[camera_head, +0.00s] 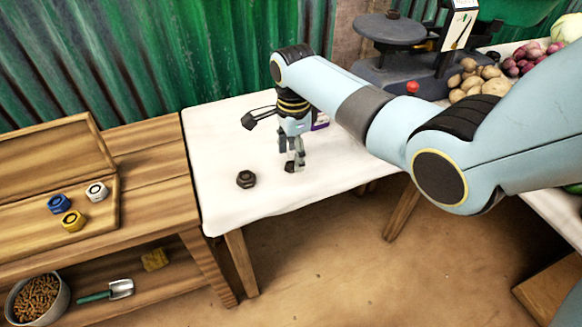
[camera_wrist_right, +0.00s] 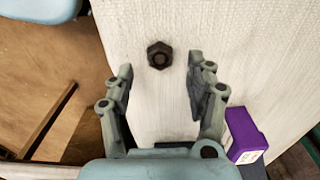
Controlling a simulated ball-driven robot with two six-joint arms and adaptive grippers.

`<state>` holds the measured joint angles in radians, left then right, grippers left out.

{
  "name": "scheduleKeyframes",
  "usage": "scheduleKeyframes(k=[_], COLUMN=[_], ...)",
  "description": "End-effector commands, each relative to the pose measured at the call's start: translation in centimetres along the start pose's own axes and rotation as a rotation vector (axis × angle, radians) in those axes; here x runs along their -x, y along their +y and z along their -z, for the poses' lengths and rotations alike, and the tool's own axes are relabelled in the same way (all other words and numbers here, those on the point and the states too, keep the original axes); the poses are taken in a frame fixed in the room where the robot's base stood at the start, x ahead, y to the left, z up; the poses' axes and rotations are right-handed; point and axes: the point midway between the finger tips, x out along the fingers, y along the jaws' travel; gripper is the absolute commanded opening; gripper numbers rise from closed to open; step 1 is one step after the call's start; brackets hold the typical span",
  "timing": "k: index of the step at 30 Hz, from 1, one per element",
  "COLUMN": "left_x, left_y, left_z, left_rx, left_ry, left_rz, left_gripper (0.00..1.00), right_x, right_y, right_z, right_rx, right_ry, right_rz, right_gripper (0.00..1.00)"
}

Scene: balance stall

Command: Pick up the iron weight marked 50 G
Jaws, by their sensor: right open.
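A dark iron hex weight (camera_head: 246,179) stands on the white-covered table in the head view, near its front left part. Its marking cannot be read. My right gripper (camera_head: 293,158) points down over the same table, to the right of the weight and apart from it. In the right wrist view a dark hex weight (camera_wrist_right: 159,55) shows ahead of the gap between the fingertips of my open, empty right gripper (camera_wrist_right: 160,70). My left gripper is not in view.
A purple box (camera_wrist_right: 246,133) lies close beside my right gripper. A scale (camera_head: 420,75) and potatoes (camera_head: 478,80) stand at the back right.

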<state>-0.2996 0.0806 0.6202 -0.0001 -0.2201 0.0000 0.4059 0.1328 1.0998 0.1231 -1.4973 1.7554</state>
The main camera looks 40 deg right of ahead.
Motion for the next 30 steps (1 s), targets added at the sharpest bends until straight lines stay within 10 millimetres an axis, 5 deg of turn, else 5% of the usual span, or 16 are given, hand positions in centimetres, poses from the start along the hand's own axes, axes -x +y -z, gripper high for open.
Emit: scheduleKeyframes(k=[4,12,25,30], left_x=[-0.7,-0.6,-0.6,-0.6], left_y=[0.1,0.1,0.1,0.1], left_z=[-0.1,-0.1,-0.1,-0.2], left_rx=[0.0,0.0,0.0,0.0], left_ry=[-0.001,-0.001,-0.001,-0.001], left_rz=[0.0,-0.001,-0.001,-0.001], left_gripper=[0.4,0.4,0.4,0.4], right_x=[-2.1,-2.3,-2.3,-2.3], right_y=[0.0,0.0,0.0,0.0], right_z=[0.0,0.0,0.0,0.0], right_rx=[0.0,0.001,0.001,0.001], right_ry=[0.0,0.0,0.0,0.0], right_rz=[-0.001,0.002,0.001,0.001], right_gripper=[0.55,0.55,0.0,0.0])
